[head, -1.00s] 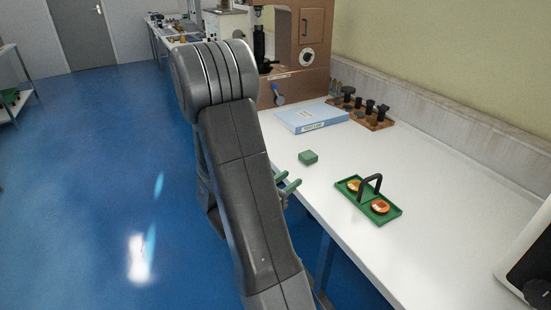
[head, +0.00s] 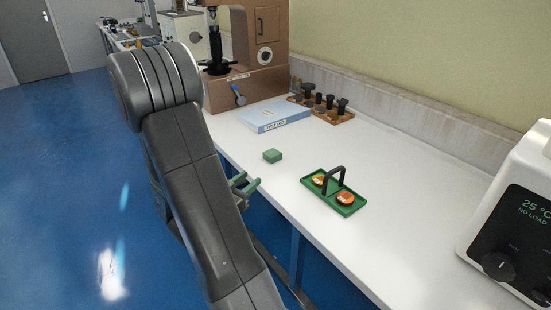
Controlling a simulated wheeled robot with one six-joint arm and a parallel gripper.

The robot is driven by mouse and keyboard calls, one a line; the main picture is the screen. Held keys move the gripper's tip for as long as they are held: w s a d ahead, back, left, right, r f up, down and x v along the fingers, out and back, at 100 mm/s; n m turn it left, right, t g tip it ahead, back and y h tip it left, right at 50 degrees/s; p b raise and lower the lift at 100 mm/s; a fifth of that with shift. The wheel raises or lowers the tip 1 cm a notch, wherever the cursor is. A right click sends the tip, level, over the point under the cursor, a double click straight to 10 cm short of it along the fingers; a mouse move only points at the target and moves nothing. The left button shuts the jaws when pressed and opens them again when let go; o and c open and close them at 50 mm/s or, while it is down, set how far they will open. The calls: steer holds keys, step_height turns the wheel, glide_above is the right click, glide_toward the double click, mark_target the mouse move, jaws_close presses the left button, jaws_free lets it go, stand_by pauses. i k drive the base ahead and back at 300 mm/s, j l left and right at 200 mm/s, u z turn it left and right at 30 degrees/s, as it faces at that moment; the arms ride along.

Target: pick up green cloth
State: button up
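Nothing shows between the fingers. My arm hides the rest of the wrist.
A green tray (head: 309,181) with a black handle and two orange-brown discs is right of the cloth. A blue book (head: 274,117) and a brown tester (head: 262,75) stand behind. A white device (head: 515,205) is at right. Bench between is clear.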

mark_target(272, 156)
steer(key=i+j, duration=0.25)
steer(key=i+j+u, duration=0.1)
steer(key=i+j, duration=0.15)
steer(key=i, duration=0.25)
steer(key=i+j, duration=0.2)
steer(key=i, duration=0.15)
steer(key=j+u, duration=0.05)
